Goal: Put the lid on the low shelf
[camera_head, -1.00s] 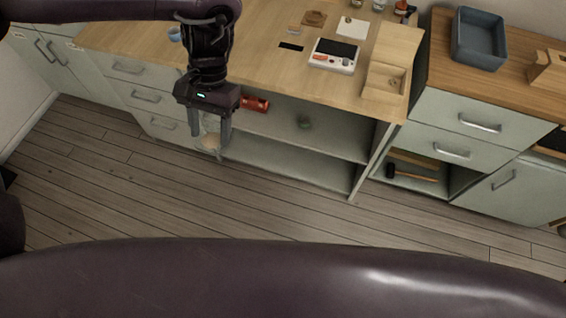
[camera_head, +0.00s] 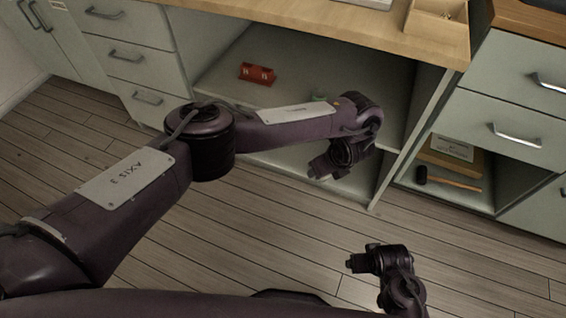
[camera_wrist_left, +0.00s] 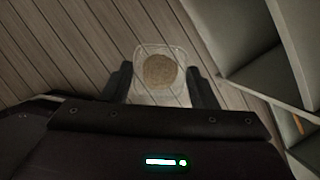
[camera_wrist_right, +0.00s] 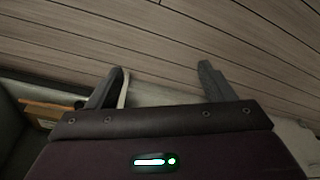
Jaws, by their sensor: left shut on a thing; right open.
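My left gripper (camera_wrist_left: 158,90) is shut on a clear, square-edged piece (camera_wrist_left: 177,93) with a round tan patch in its middle. I take it for the lid, but cannot tell for sure. In the head view my left wrist (camera_head: 340,160) hangs in front of the open shelf unit, and the arm hides the held piece. The unit has a middle shelf (camera_head: 225,75) and a low shelf (camera_head: 290,168) near the floor, partly covered by my arm. My right gripper (camera_wrist_right: 162,72) is open and empty over the floor; its wrist shows in the head view (camera_head: 380,260).
A red object (camera_head: 257,73) and a small green one (camera_head: 319,98) are on the middle shelf. Drawers (camera_head: 125,50) stand left of the unit. At right, a cubby holds a hammer (camera_head: 450,181). The plank floor (camera_head: 480,260) in front is clear.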

